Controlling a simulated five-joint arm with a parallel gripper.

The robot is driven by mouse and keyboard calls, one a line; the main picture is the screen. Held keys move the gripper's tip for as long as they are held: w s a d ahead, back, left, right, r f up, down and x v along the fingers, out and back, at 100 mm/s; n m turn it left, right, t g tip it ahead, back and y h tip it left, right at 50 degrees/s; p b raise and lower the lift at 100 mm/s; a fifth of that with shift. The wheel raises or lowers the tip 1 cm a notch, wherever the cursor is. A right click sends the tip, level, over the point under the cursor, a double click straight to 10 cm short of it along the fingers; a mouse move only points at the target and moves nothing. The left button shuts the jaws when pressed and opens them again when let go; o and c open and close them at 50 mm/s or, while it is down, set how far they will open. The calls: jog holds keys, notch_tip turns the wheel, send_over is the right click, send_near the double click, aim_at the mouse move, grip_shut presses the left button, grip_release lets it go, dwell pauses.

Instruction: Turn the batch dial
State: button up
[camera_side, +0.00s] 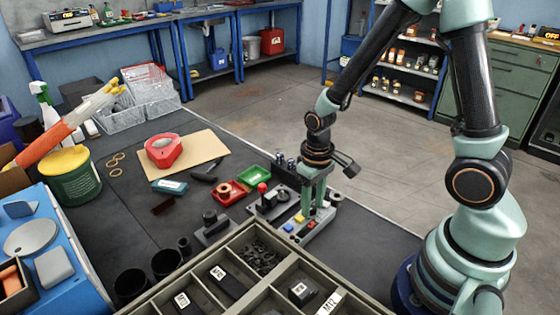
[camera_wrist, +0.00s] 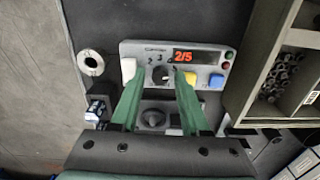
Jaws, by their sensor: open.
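The batch dial (camera_wrist: 160,75) is a small black knob with a pale pointer mark on a grey control panel (camera_wrist: 150,48), with numbers around it. The panel's red display (camera_wrist: 183,57) reads 2/5. My gripper (camera_wrist: 156,80) points at the panel with its two green fingers apart and empty. In the wrist view the dial appears between the fingertips; I cannot tell whether they reach down to its height or touch it. In the side view my gripper (camera_side: 311,207) is low over the panel (camera_side: 314,231), and the fingers hide the dial.
The panel has a white switch (camera_wrist: 128,69), a yellow button (camera_wrist: 190,78) and a blue button (camera_wrist: 217,81). A grey round knob (camera_wrist: 152,118) lies nearer my wrist, and a metal ring (camera_wrist: 90,62) stands left. A compartment tray (camera_side: 215,258) borders the panel.

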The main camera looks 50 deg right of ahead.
jog(key=n, duration=0.2)
jog(key=shift+n, duration=0.3)
jog(key=n, duration=1.5)
jog(key=shift+n, duration=0.3)
jog(key=n, duration=0.5)
notch_tip(320, 180, up, 12)
jog(key=r, duration=0.1)
notch_tip(320, 180, up, 5)
jog(key=m+t, duration=0.3)
jog(key=m, duration=0.8)
send_over(312, 207)
jog(key=s, duration=0.1)
notch_tip(312, 207, up, 4)
jog(key=s+m+t, duration=0.2)
jog(key=m+t, duration=0.1)
jog(key=m, duration=0.9)
jog(key=w+a+r+m+g, duration=0.3)
jog(key=w+m, duration=0.7)
jog(key=w, duration=0.3)
jog(key=w+a+f+m+g, duration=0.2)
jog(key=w+a+f+m, duration=0.2)
jog(key=w+m, duration=0.3)
jog(key=shift+w+f+m, duration=0.3)
jog(key=shift+w+f, duration=0.3)
jog(key=shift+w, duration=0.6)
